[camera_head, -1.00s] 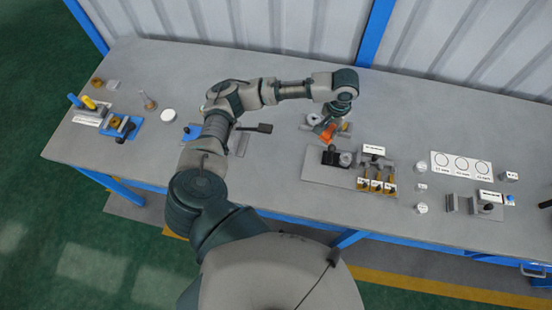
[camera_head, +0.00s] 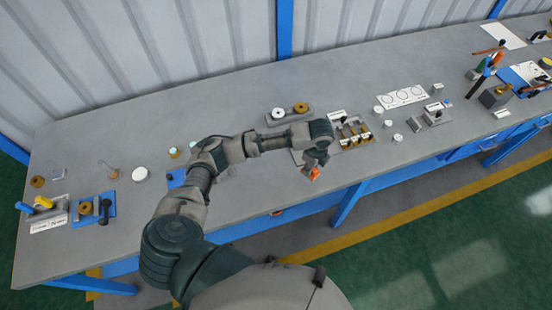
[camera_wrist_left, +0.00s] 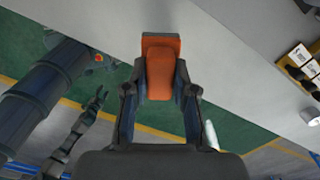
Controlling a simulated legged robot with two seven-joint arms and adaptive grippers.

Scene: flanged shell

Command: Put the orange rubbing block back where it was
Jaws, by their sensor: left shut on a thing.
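My left gripper (camera_head: 311,166) is shut on the orange rubbing block (camera_head: 314,173) and holds it near the bench's front edge, in front of the dark fixture plate. In the left wrist view the block (camera_wrist_left: 161,66) sits between the two fingers of the gripper (camera_wrist_left: 161,88), its wider end pointing away. What lies directly beneath the block is hard to tell. A dark jointed arm with a claw-like end, apparently my right gripper (camera_wrist_left: 97,99), hangs low over the floor; its opening is too small to judge.
A grey holder (camera_head: 288,117) with a white ring and a brass ring stands behind my arm. To the right are a plate of brass pieces (camera_head: 353,133), white cylinders and a card with circles (camera_head: 402,97).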

